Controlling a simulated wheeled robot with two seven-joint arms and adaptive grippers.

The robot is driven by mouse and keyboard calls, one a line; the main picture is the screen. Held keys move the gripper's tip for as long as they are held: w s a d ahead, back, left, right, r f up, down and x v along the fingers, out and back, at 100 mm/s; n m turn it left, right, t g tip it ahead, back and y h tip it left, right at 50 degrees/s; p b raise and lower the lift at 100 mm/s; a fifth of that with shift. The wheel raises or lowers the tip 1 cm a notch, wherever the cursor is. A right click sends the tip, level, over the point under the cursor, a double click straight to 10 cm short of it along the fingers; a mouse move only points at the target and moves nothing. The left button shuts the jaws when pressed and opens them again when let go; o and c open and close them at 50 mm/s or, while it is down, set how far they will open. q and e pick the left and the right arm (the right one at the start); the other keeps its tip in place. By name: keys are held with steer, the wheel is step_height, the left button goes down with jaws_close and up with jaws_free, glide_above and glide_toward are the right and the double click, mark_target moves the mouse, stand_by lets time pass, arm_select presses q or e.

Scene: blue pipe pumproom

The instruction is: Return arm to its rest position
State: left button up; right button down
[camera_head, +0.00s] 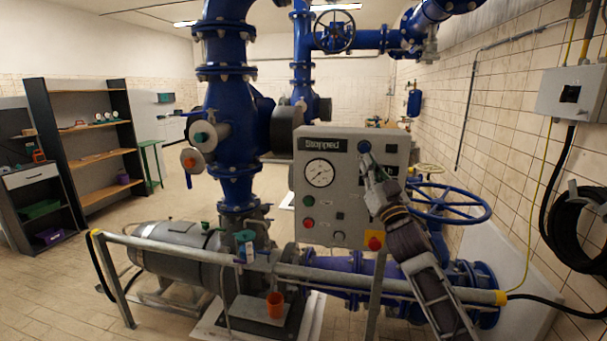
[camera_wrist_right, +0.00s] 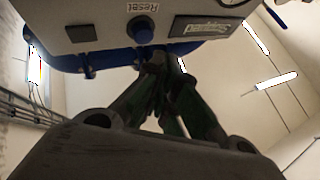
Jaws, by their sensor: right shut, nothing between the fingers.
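My right arm reaches up from the bottom right in the head view. Its gripper (camera_head: 369,166) is shut and empty, in front of the upper right of the grey control panel (camera_head: 343,225). The fingertips are close below the blue Reset button (camera_head: 364,146); I cannot tell whether they touch it. The panel display (camera_head: 325,145) reads "Stopped". My left gripper is not in view.
A grey rail (camera_head: 190,252) crosses in front of the panel and pump. A blue handwheel (camera_head: 448,203) stands close to the right of my right arm. An orange cup (camera_head: 275,304) sits low in front. Shelves (camera_head: 95,150) stand far left, with open floor before them.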

steer(key=s+d+f+m+g+h, duration=0.1)
steer(key=s+f+g+h, duration=0.15)
steer(key=f, duration=0.75)
steer(key=s+f+m+g+h, duration=0.1)
steer(key=s+f+g, duration=0.3)
steer(key=f, duration=0.7)
steer(key=s+d+f+m+g+h, duration=0.1)
steer(key=s+f+g+h, duration=0.2)
steer(key=f, duration=0.7)
steer(key=s+f+n+g+y, duration=0.1)
steer(key=s+f+g, duration=0.4)
steer(key=s, duration=0.5)
steer(key=s+a+f+n+g, duration=0.1)
steer(key=s+f+g, duration=0.1)
steer(key=s+f, duration=0.6)
steer(key=s+f+n+g+y, duration=0.1)
steer(key=s+f+g, duration=0.35)
steer(key=s, duration=0.65)
step_height(320, 180, down, 34)
steer(key=s, duration=0.2)
steer(key=s+d+f+g, duration=0.1)
steer(key=s+d+f, duration=0.1)
steer(key=s+f, duration=0.7)
steer(key=s+d+f, duration=0.1)
steer(key=s+f, duration=0.9)
steer(key=s, duration=0.3)
steer(key=shift+s+d+f+g, duration=0.2)
steer(key=shift+s+d+g, duration=0.15)
steer(key=shift+g, duration=0.05)
